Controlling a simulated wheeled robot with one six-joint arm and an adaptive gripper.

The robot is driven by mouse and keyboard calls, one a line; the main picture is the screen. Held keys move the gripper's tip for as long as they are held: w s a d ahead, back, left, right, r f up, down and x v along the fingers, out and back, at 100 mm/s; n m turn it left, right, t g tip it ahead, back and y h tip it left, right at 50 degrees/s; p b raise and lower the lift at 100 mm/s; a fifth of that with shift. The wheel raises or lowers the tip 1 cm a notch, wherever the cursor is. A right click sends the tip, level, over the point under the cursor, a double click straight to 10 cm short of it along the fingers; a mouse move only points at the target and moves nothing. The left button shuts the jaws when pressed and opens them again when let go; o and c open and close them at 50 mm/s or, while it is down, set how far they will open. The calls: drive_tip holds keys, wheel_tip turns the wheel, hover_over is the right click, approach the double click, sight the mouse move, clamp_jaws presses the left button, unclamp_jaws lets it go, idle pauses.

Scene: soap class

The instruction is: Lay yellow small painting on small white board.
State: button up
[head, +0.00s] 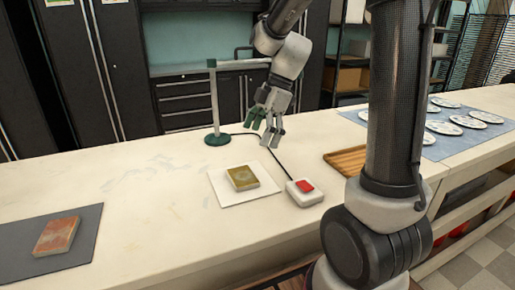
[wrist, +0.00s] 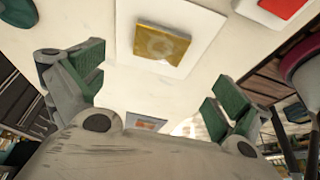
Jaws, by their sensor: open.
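The yellow small painting (head: 242,178) lies flat on the small white board (head: 218,198) on the counter. In the wrist view the yellow painting (wrist: 160,43) also rests within the white board (wrist: 207,18), with a white margin around it. My gripper (head: 265,137) is above the counter, just behind and to the right of the board. It is open and empty, apart from the painting. In the wrist view its green-padded fingers (wrist: 158,92) are spread wide.
A white box with a red top (head: 305,192) and a cable sits right of the board. A reddish block (head: 57,236) lies on a grey mat (head: 88,226) at left. A lamp-like stand (head: 217,138), a wooden tray (head: 346,161) and plates (head: 443,128) are farther back.

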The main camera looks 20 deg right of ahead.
drive_tip(key=s+d+r+m+t+h, duration=0.2)
drive_tip(key=s+d+r+m, duration=0.1)
drive_tip(key=s+m, duration=0.6)
drive_tip(key=s+d+r+m+t+h, duration=0.2)
drive_tip(key=s+d+m, duration=0.4)
drive_tip(key=s+m, duration=0.3)
drive_tip(key=shift+s+d+r, duration=0.15)
drive_tip(key=shift+s+r, duration=0.4)
drive_tip(key=shift+r, duration=0.1)
